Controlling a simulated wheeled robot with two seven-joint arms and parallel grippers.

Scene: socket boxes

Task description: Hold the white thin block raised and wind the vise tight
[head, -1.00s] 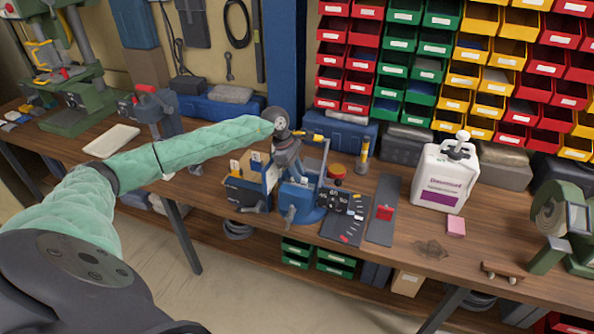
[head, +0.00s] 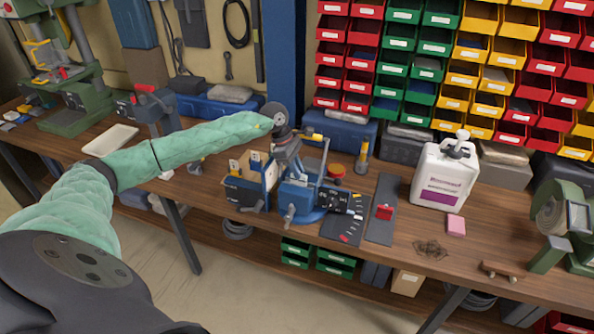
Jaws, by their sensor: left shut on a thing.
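The blue vise (head: 299,197) stands on the wooden bench near the middle of the head view. A grey handle (head: 290,213) shows at its front. My left arm reaches in from the left, and my left gripper (head: 293,168) points down just above the vise. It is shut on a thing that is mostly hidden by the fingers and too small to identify. I cannot clearly make out the white thin block or how it sits relative to the jaws. My right gripper is out of view.
A box of tools (head: 246,188) stands close left of the vise. A dark panel with coloured marks (head: 346,229) and a grey strip with a red piece (head: 383,212) lie to its right. A white pump bottle (head: 443,175) stands farther right. The front bench edge is close.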

